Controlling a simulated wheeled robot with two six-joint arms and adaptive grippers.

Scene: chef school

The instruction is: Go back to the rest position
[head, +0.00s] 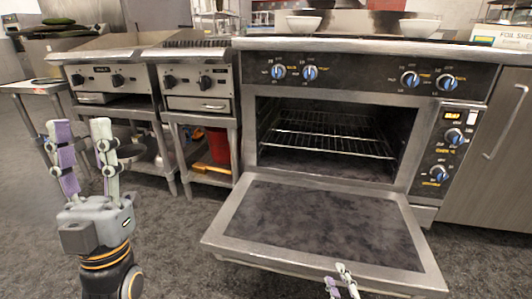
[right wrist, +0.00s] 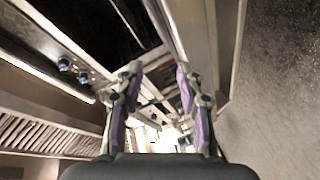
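My left gripper (head: 84,162) is at the left of the head view, upright, with its fingers spread and nothing between them. My right gripper (head: 342,282) shows only its fingertips at the bottom edge of the head view, in front of the open oven door. In the right wrist view my right gripper (right wrist: 157,95) has its two fingers apart with nothing between them. The oven (head: 340,82) has its door (head: 320,222) folded down, and its rack (head: 325,135) is empty.
Two griddle units (head: 110,75) on a steel stand are left of the oven, with a red bucket (head: 219,146) on the shelf below. White bowls (head: 303,25) sit on top of the oven. The lowered door juts into the floor space. Grey floor (head: 180,240) is clear left of it.

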